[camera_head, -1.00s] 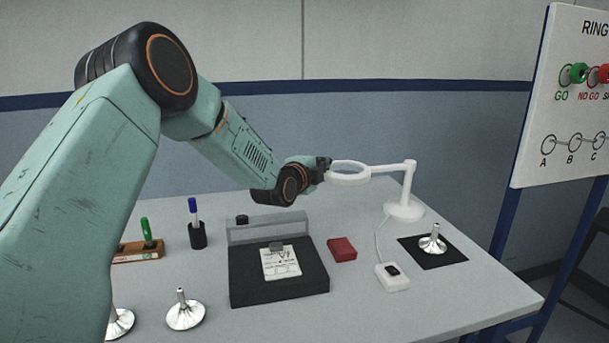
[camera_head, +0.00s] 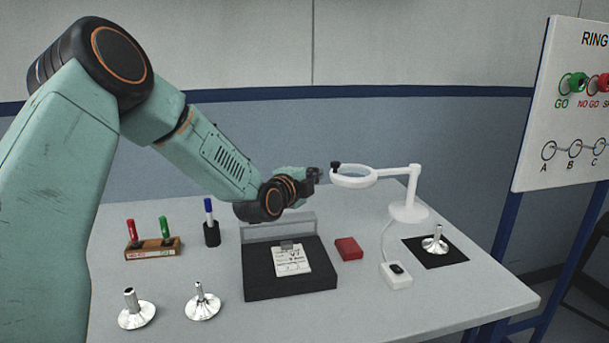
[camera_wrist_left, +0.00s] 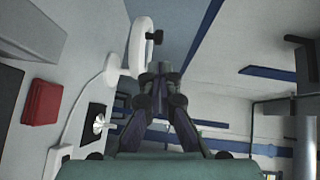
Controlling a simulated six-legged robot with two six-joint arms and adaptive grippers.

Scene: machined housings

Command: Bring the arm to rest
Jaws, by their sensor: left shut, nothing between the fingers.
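My left arm (camera_head: 225,160) reaches in from the left over the table. Its gripper (camera_head: 318,174) is shut and empty, in the air just left of the white ring of the magnifier lamp (camera_head: 408,211). In the left wrist view the shut fingers (camera_wrist_left: 161,72) point up the picture, and the lamp's ring (camera_wrist_left: 141,45) shows close beside them on the left. A small gap shows between gripper and ring in the head view. My right gripper is not in view.
On the table (camera_head: 400,318) stand a black tray (camera_head: 262,291) with a paper tag, a red block (camera_head: 349,249), a pen holder (camera_head: 212,236), a marker rack (camera_head: 152,250) and several metal parts (camera_head: 202,304). A sign board (camera_head: 560,110) stands at right. The front right is clear.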

